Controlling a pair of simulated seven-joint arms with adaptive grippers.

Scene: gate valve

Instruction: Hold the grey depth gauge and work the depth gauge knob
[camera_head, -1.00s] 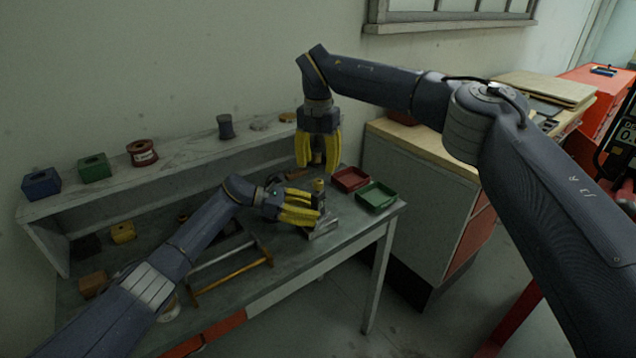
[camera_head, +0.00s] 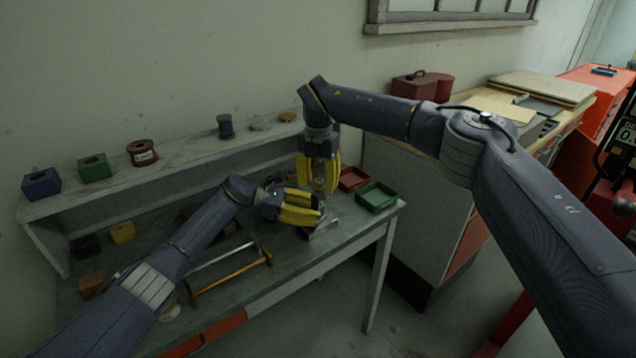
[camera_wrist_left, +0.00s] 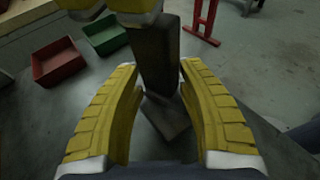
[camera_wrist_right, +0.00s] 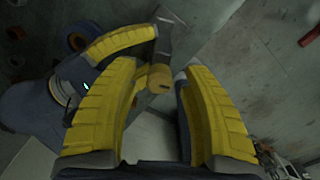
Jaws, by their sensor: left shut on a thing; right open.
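The grey depth gauge is a dark upright post (camera_wrist_left: 158,55) on a flat base (camera_head: 324,227), standing on the bench near its right end. My left gripper (camera_head: 318,208) is shut on the gauge; in the left wrist view its yellow fingers flank the post. The depth gauge knob (camera_wrist_right: 154,78), yellowish and round, sits on top of the gauge. My right gripper (camera_head: 319,188) points down from above and is open, its fingertips on either side of the knob. In the right wrist view the knob lies between the fingertips; contact cannot be told. The fingers hide much of the gauge.
A red tray (camera_head: 353,179) and a green tray (camera_head: 376,196) stand just right of the gauge. A frame with a yellow-orange bar (camera_head: 232,277) lies left of it. A shelf (camera_head: 190,169) with blocks and spools runs behind.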

